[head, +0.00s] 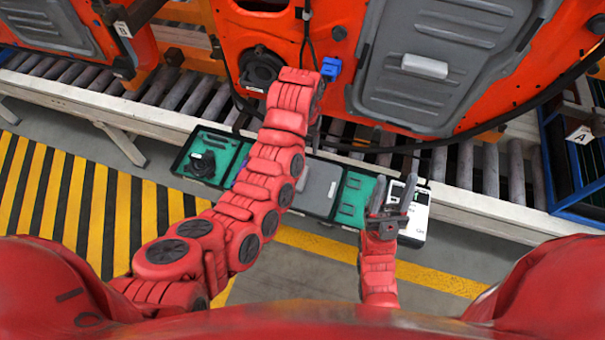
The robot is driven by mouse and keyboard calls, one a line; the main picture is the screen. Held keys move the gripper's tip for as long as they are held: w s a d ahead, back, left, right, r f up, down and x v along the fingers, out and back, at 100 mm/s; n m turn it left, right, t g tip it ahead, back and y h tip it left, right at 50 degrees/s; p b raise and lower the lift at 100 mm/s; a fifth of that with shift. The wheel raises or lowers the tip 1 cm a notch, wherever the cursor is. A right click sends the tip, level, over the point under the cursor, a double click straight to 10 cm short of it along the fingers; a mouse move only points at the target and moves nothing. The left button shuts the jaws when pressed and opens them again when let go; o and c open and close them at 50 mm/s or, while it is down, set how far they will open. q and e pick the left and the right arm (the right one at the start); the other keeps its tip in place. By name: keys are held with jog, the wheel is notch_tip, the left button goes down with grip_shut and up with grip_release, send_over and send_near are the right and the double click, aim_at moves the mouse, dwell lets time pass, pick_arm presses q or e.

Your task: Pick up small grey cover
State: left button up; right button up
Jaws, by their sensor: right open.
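A grey flat piece (319,186) lies in the middle part of the green-lined parts tray, between the two arms. A small light grey block (425,66) sits on the large grey panel of the orange door. I cannot tell for sure which of the two is the small grey cover. My right gripper (391,188) is open, its two fingers apart and pointing up the picture, over the right end of the tray, to the right of the flat grey piece. My left arm crosses the tray and reaches up to the door; its gripper is hidden behind its last links.
An orange door (345,30) with a large grey panel (440,45) hangs over the roller conveyor (480,170). A blue clip (331,69) and black cables are on the door. A white box (413,220) stands beside the right gripper. Yellow-striped floor (75,195) is clear at left.

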pick_arm(q)
notch_tip(320, 180, down, 5)
jog(key=b, duration=0.3)
jog(key=p, duration=0.3)
send_over(302, 177)
jog(key=f, duration=0.5)
jog(key=shift+d, duration=0.25)
jog(key=shift+f, duration=1)
jog(key=shift+a+f+p, duration=0.1)
jog(key=shift+f+p, duration=0.4)
jog(key=shift+p, duration=0.1)
jog(key=shift+s+f, duration=0.15)
jog(key=shift+f, duration=0.7)
jog(key=shift+f+b, duration=0.85)
jog(key=shift+f, duration=0.4)
jog(key=shift+f, duration=0.2)
